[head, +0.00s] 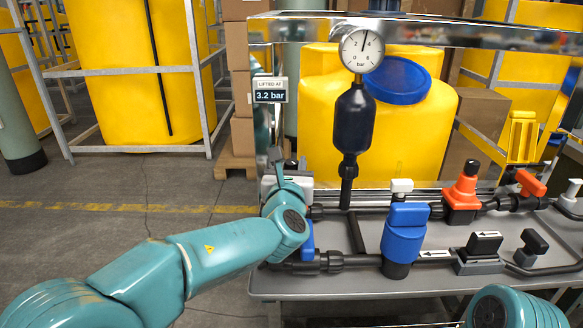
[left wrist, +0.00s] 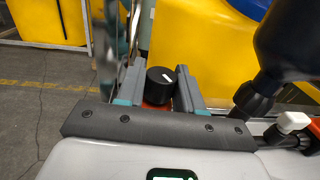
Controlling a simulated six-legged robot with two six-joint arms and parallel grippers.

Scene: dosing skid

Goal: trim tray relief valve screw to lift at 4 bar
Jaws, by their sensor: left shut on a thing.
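The relief valve screw shows in the left wrist view as a round black knob (left wrist: 160,90) with a white index line, above an orange body. My left gripper (left wrist: 161,76) is shut on it, one grey finger on each side. In the head view my left gripper (head: 277,166) is at the skid's back left corner, and the knob is hidden there. A round pressure gauge (head: 361,50) has its needle near 4 bar, slightly right of the top. A small display (head: 270,91) reads "LIFTED AT 3.2 bar". My right gripper is out of view.
A black damper bottle (head: 354,122) stands right of my left gripper. The tray (head: 330,287) also holds a blue pump-like unit (head: 403,236), an orange-topped valve (head: 464,192) and black pipes. A yellow tank (head: 320,110) stands behind. A metal frame rail crosses above.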

